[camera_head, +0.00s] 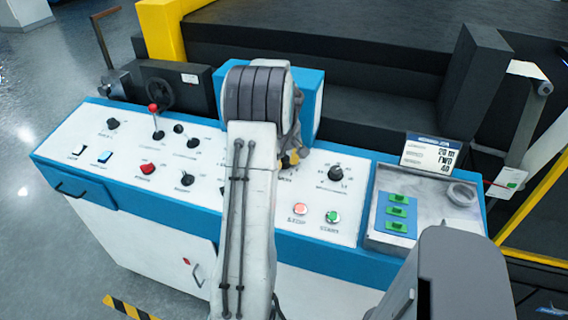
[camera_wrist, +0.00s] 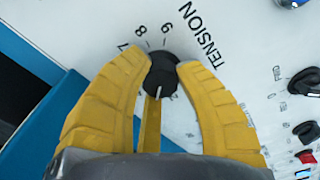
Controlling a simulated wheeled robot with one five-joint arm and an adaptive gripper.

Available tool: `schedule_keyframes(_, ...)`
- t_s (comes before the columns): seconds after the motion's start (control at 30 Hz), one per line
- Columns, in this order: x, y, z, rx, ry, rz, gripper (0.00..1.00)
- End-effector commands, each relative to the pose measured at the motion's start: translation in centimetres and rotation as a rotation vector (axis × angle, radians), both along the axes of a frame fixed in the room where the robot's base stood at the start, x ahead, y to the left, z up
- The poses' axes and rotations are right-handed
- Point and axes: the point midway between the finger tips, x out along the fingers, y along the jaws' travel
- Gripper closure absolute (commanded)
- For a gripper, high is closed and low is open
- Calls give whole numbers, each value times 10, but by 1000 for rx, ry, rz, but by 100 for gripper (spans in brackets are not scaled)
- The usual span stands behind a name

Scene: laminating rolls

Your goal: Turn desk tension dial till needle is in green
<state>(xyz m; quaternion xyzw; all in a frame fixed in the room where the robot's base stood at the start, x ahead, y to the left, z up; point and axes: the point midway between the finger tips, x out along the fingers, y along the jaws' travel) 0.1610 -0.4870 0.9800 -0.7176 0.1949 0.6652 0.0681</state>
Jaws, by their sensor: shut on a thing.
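The black tension dial (camera_wrist: 162,75) is on the white desk panel in the wrist view, beside the printed word TENSION and the numbers 7, 8 and 9. A short white line on it shows at its lower side in that picture. My gripper (camera_wrist: 163,70) is shut on the dial, with one yellow finger on each side. In the head view my gripper (camera_head: 290,159) is low at the panel, and my arm hides the dial. No needle or green zone shows in either view.
The control desk (camera_head: 110,150) carries several other knobs and switches. A black knob (camera_head: 335,173), a red button (camera_head: 300,209) and a green button (camera_head: 332,216) lie right of my arm. A grey tray (camera_head: 376,238) holds green blocks. A blue housing (camera_head: 310,90) stands behind my arm.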

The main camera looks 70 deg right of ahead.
Motion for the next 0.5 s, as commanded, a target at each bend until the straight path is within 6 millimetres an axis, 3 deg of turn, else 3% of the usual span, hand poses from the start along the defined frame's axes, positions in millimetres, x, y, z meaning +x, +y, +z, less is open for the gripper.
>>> schedule_keyframes(0.5, -1, 2, -4, 12, -45, -240, 100)
